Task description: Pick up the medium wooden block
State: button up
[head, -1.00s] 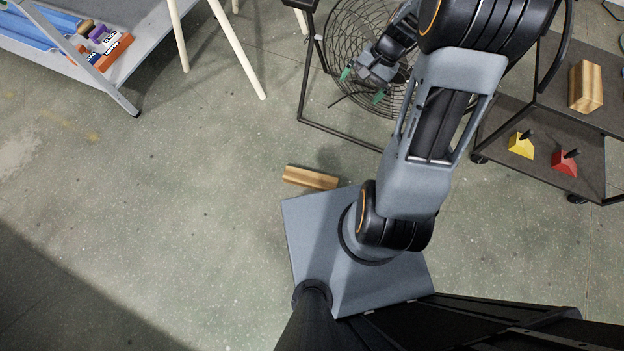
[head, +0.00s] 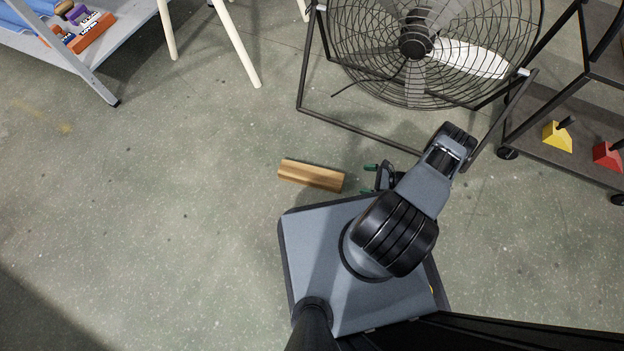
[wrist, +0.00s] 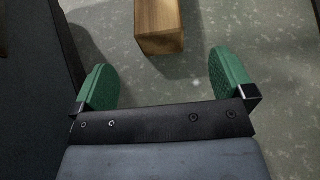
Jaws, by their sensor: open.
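A wooden block (head: 311,175) with light and darker brown stripes lies on the floor just beyond my grey base in the head view. My gripper (head: 369,179) is low, just right of the block's right end, with its green fingertips pointing left toward it. In the wrist view the near end of the block (wrist: 160,28) shows at the top, between the lines of the two fingers and ahead of them. My gripper (wrist: 165,82) is open and empty there, apart from the block.
A black wire fan (head: 415,45) stands behind my arm, its frame on the floor. A dark shelf cart holds a yellow piece (head: 557,137) and a red piece (head: 608,155) at the right. A grey shelf (head: 85,70) stands at upper left. The floor left of the block is clear.

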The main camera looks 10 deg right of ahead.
aim_at(339, 180)
jog(key=x, duration=0.2)
jog(key=b+x, duration=0.1)
jog(key=x, duration=0.4)
jog(key=shift+s+f, duration=0.2)
jog(key=shift+f, duration=0.1)
jog(key=shift+b+x, duration=1.35)
jog(key=shift+x, duration=1.95)
jog(key=shift+s+a+r, duration=0.1)
jog(key=shift+a+r, duration=0.05)
jog(key=c, duration=1.3)
